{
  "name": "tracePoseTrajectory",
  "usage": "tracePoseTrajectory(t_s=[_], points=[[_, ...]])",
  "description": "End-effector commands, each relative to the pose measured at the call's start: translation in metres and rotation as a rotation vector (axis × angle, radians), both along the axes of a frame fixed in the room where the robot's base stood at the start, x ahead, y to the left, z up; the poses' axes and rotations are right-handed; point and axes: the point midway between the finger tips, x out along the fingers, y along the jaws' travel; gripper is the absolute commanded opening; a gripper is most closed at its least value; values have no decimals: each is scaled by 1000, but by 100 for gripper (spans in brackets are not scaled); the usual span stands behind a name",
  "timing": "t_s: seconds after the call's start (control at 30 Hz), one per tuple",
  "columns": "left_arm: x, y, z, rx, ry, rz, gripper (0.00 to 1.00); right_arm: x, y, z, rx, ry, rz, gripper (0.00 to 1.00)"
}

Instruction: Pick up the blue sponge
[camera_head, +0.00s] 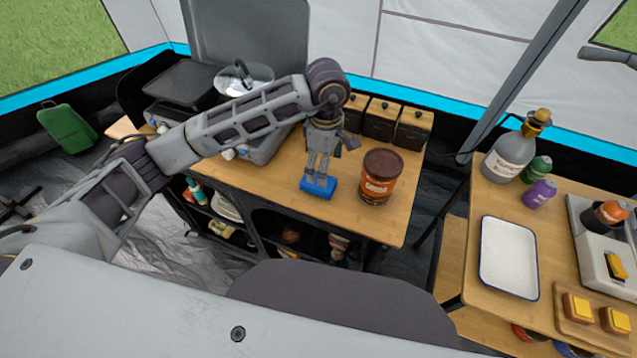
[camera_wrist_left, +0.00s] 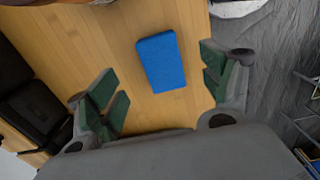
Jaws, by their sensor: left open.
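The blue sponge (camera_head: 317,190) lies flat on the wooden table, near its front edge. My left gripper (camera_head: 320,176) points down over it, with its fingers just above or beside the sponge; the exact gap cannot be told. In the left wrist view, the whole blue sponge (camera_wrist_left: 160,62) shows on the wood, ahead of and between the spread green-padded fingers of my left gripper (camera_wrist_left: 157,80). The gripper is open and empty, with clear wood visible on both sides of the sponge. My right gripper is not in view.
A brown tub (camera_head: 380,176) stands close to the right of the sponge. Dark canisters (camera_head: 382,119) line the table's back, and a stove (camera_head: 262,146) is at the left. A second table at the right holds a white tray (camera_head: 508,258) and a bottle (camera_head: 512,150).

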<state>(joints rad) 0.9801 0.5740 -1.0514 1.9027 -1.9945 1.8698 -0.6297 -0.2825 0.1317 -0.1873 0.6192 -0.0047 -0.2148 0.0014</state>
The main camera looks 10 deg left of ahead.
Motion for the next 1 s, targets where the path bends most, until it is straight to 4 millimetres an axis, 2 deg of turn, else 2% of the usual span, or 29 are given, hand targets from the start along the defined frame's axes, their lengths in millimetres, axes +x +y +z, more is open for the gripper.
tracePoseTrajectory(t_s=[0.1,0.23,0.77,1.0], points=[[0,0,-15,-1,2,1,80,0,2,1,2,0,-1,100],[0,0,-24,0,0,2,80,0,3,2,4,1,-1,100],[0,-1,-30,-1,0,1,80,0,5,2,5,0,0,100],[-2,-8,-47,-1,2,0,80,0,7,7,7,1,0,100]])
